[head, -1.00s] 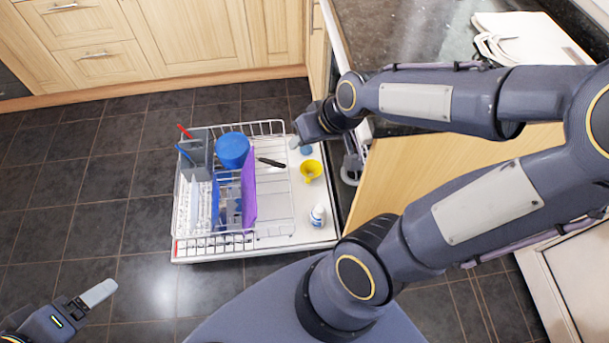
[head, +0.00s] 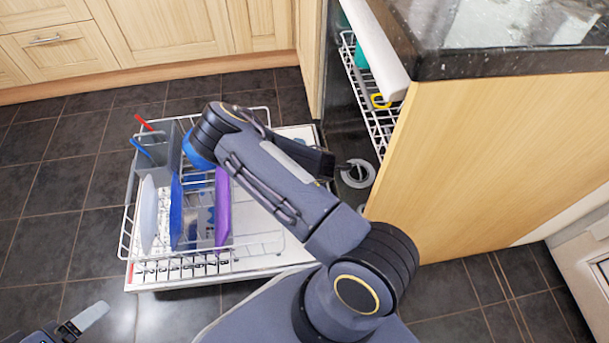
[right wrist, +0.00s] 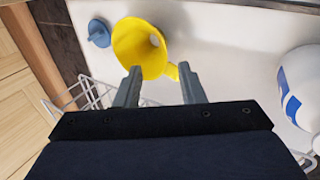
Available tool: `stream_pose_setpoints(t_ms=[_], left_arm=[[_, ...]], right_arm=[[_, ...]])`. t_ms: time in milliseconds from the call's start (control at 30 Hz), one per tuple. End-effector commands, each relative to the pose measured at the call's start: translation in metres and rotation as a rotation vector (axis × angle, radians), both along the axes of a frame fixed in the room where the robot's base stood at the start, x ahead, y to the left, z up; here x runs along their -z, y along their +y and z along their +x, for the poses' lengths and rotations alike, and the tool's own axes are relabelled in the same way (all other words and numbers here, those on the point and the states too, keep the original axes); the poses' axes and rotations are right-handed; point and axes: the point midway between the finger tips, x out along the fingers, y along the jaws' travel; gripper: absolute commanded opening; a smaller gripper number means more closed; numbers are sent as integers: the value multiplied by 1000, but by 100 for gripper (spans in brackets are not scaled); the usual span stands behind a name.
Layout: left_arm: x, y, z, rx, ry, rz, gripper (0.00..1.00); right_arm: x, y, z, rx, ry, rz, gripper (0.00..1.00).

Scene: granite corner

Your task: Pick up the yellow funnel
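The yellow funnel (right wrist: 136,45) rests on the white surface of the open dishwasher door in the right wrist view, its wide mouth showing and a short yellow stub toward my gripper. My right gripper (right wrist: 160,80) is open and empty. Its two fingertips are close to the funnel's near side, with the stub between them in the picture; I cannot tell if they touch it. In the head view my right arm hides the funnel, and the right gripper (head: 322,163) shows only as a dark end. Part of my left gripper (head: 88,318) shows at the lower left.
The wire rack (head: 262,245) holds a purple board (head: 222,208), a blue board (head: 177,212) and a white plate (head: 148,213). A white-and-blue bottle (right wrist: 300,85) and a small blue item (right wrist: 98,32) flank the funnel. A wooden side panel (head: 480,150) stands right.

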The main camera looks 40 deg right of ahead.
Motion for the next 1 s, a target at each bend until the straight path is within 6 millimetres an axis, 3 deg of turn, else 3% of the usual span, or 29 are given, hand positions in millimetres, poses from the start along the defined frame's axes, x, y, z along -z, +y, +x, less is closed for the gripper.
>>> stream_pose_setpoints(t_ms=[600, 933, 1000], left_arm=[[49, 0, 0, 0, 0, 0, 79], [51, 0, 0, 0, -1, 0, 79], [51, 0, 0, 0, -1, 0, 79]], right_arm=[[74, -13, 28, -47, 14, -8, 36], [78, -15, 33, -43, 13, -6, 36], [78, -15, 33, -43, 13, -6, 29]])
